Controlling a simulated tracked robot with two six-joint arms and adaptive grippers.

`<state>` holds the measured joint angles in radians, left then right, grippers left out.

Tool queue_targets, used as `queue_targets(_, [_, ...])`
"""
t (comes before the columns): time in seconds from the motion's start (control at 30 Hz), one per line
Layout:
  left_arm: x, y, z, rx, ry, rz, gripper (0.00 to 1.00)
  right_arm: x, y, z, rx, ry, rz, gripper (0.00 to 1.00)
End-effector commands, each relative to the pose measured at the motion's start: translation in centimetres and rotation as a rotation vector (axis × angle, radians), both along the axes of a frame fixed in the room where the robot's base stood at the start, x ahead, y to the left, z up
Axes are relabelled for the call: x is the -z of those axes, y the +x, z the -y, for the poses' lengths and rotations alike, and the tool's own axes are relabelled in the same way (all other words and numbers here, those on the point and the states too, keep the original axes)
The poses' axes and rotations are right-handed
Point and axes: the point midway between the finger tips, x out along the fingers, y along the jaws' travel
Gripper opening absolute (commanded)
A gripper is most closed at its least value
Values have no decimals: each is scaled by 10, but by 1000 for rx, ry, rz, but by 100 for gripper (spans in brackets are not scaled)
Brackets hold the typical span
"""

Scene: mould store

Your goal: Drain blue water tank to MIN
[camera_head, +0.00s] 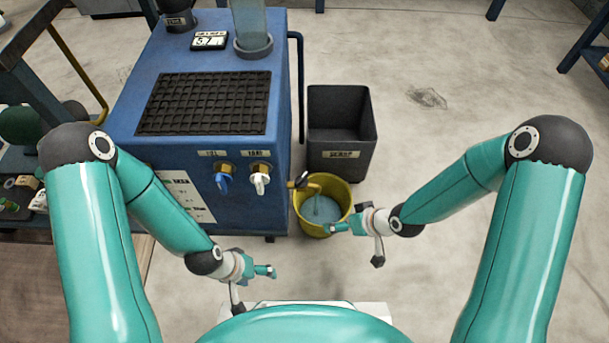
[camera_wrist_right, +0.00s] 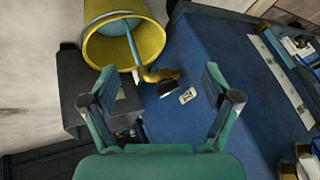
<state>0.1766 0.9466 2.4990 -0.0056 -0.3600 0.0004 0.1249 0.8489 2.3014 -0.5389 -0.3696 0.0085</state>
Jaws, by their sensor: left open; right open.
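The blue water tank (camera_head: 284,115) stands left of centre in the head view. A brass drain tap (camera_head: 312,187) with a black handle (camera_head: 299,180) sticks out low on its right side; it also shows in the right wrist view (camera_wrist_right: 155,75). A thin blue stream (camera_wrist_right: 131,45) runs from it into a yellow bucket (camera_head: 325,229), which holds pale blue water. My right gripper (camera_head: 358,243) is open and empty beside the bucket's right edge, apart from the tap. My left gripper (camera_head: 254,288) is open and empty in front of the tank. No MIN mark is readable.
The tank's front has a blue tap (camera_head: 223,181) and a white tap (camera_head: 260,180). A small display (camera_head: 209,40) and a black grid (camera_head: 204,103) are on top. A dark scrap bin (camera_head: 343,157) stands behind the bucket. Floor at right is clear.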

Motion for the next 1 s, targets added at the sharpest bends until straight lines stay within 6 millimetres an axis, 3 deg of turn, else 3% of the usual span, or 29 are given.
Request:
queue_targets(0.03, [-6, 0, 0, 0, 0, 0, 74, -21, 23, -3, -81, -10, 96, 88])
queue_targets(0.13, [-10, 0, 0, 0, 0, 0, 74, -50, 54, -7, -228, -37, 250, 88])
queue_targets(0.23, [-12, 0, 0, 0, 0, 0, 74, -70, 73, -10, -333, -64, 354, 88])
queue_targets(0.37, [-11, 0, 0, 0, 0, 0, 74, -79, 85, -14, -402, -86, 418, 88])
queue_targets(0.57, [1, 0, 0, 0, 0, 0, 74, -62, 95, -26, -413, -88, 424, 88])
queue_targets(1.0, [39, 0, 0, 0, 0, 0, 74, 5, 135, -77, -411, -88, 423, 88])
